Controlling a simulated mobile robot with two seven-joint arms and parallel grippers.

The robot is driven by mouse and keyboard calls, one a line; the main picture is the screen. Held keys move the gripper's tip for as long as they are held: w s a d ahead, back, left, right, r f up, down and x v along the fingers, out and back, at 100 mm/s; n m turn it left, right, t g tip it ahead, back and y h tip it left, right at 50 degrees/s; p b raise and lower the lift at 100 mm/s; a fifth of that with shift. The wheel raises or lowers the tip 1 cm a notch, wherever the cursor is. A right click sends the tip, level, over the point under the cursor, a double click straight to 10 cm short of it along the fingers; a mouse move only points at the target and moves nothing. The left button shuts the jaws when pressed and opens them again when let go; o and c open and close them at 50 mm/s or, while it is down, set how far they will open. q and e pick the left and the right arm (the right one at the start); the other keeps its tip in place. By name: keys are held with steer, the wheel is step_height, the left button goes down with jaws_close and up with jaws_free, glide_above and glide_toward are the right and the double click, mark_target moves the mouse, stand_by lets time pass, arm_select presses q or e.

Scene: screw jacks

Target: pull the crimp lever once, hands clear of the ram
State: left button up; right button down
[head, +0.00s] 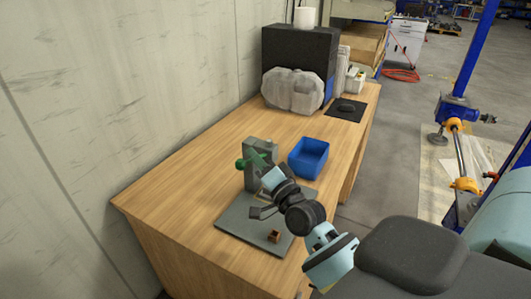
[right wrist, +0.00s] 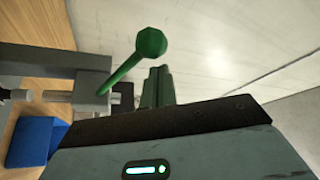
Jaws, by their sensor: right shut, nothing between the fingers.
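The crimp press (head: 262,151) is a grey upright frame on a grey base plate (head: 238,228) on the wooden bench. Its green crimp lever (head: 240,164) ends in a round knob on the press's left side. In the right wrist view the lever (right wrist: 150,43) slants up to the knob, close beside the fingers. My right gripper (head: 262,167) is at the upper part of the press, with its fingers (right wrist: 158,86) together and empty. I cannot tell whether they touch the lever. My wrist hides part of the press and ram area. My left gripper is not in view.
A small brown block (head: 273,236) sits on the base plate's front. An open blue bin (head: 309,158) stands right of the press. The wall (head: 120,80) runs along the left.

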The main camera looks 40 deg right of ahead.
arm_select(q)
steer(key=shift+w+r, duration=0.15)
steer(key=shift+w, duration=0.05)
arm_select(e)
steer(key=shift+s+a+f, duration=0.1)
steer(key=shift+a+f, duration=0.25)
steer(key=shift+a, duration=0.1)
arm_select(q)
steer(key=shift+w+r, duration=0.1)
